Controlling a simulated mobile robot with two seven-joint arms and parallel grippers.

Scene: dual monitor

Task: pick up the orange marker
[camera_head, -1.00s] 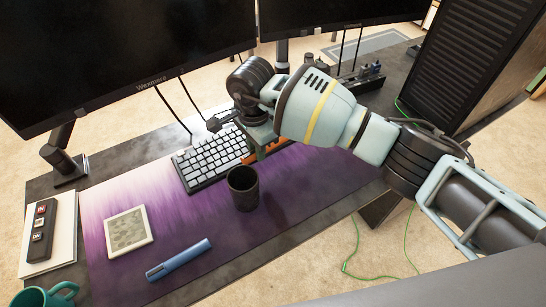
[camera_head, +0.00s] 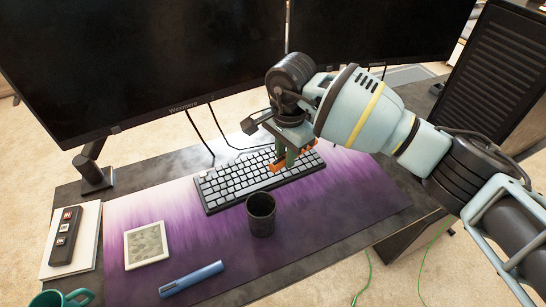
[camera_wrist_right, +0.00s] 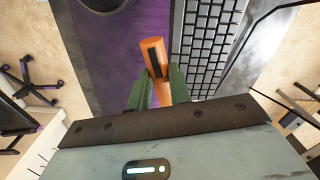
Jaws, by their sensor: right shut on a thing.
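The orange marker (camera_wrist_right: 153,55) is held between the green fingers of my right gripper (camera_wrist_right: 158,90) in the right wrist view. In the head view the marker (camera_head: 277,167) shows as orange pieces on either side of the fingers of my right gripper (camera_head: 287,158). The gripper is shut on it, over the right part of the keyboard. I cannot tell exactly how high it is above the desk. My left gripper is not in view.
A dark cup (camera_head: 261,216) stands in front of the keyboard (camera_head: 232,184) on the purple mat (camera_head: 330,205). A blue marker (camera_head: 191,278), a framed coaster-like square (camera_head: 146,246) and a remote (camera_head: 65,235) lie to the left. Two monitors (camera_head: 130,60) stand behind.

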